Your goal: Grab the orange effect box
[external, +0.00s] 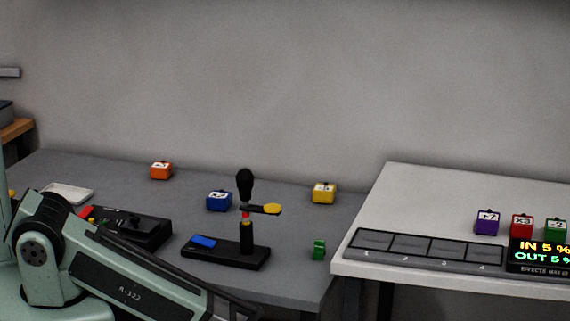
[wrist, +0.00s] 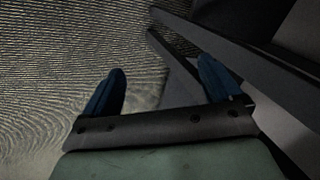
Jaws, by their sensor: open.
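The orange effect box (external: 161,170) is a small cube with a white label and a dark knob on top. It sits at the back left of the dark grey table, near the wall, in the external view. My gripper (wrist: 160,90) shows in the wrist view with its two blue fingers spread apart and nothing between them. It points at a rippled floor-like surface and dark table edges, away from the orange box. In the external view my arm lies low across the front left, and the gripper end is out of the picture.
A blue box (external: 219,201) and a yellow box (external: 323,193) stand right of the orange one. A black stand with a lever (external: 226,253), a black device (external: 130,227) and a green piece (external: 319,249) are nearer. A white table (external: 400,180) holds several boxes and a display (external: 543,250).

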